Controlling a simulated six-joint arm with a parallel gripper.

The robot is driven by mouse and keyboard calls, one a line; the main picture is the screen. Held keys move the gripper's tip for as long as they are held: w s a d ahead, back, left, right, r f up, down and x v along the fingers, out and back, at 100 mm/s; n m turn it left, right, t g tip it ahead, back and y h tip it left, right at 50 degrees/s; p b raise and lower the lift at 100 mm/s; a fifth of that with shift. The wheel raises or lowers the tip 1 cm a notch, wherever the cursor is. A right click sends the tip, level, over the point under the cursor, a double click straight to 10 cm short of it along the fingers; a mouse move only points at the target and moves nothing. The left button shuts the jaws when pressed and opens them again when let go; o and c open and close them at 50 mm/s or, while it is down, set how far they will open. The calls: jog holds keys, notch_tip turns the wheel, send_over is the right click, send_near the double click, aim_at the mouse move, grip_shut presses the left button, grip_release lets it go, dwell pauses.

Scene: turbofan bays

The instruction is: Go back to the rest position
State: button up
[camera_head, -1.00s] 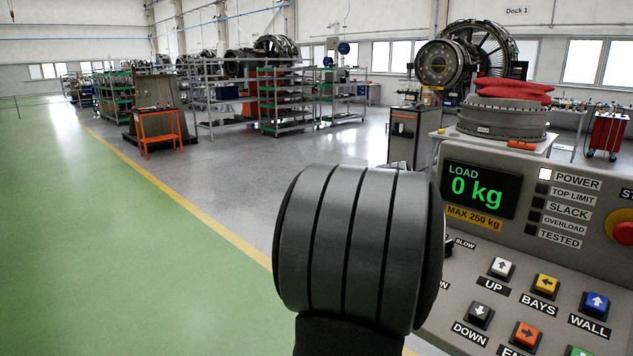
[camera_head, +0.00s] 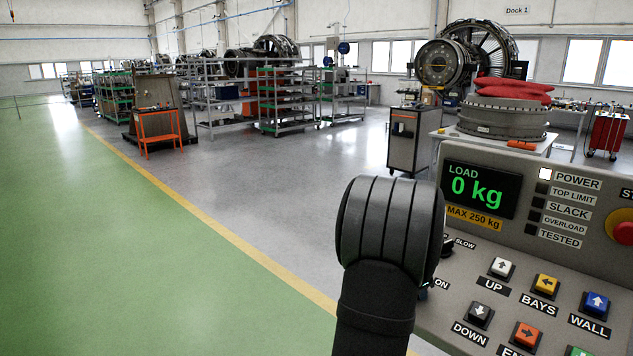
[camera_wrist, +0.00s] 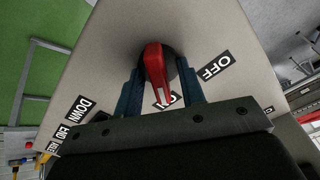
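In the wrist view my gripper (camera_wrist: 161,78) has its two blue fingers apart, one on each side of a red rotary switch (camera_wrist: 156,72) with a dark round base. Gaps show between the red handle and the fingers. The handle's white-marked end lies over the partly covered ON label (camera_wrist: 168,99). An OFF label (camera_wrist: 216,67) is to the right.
The control panel (camera_head: 480,265) has several push buttons, a red stop button (camera_head: 623,230) and a display (camera_head: 482,188) reading 0 kg. The POWER lamp (camera_head: 545,174) is lit. Open floor lies to the left; a grey cabinet (camera_head: 406,140) and engine parts stand behind.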

jog(key=n, duration=0.4)
jog(key=shift+r, duration=0.15)
jog(key=shift+a+n, duration=0.1)
jog(key=shift+n, duration=1.7)
jog(key=shift+w, duration=0.1)
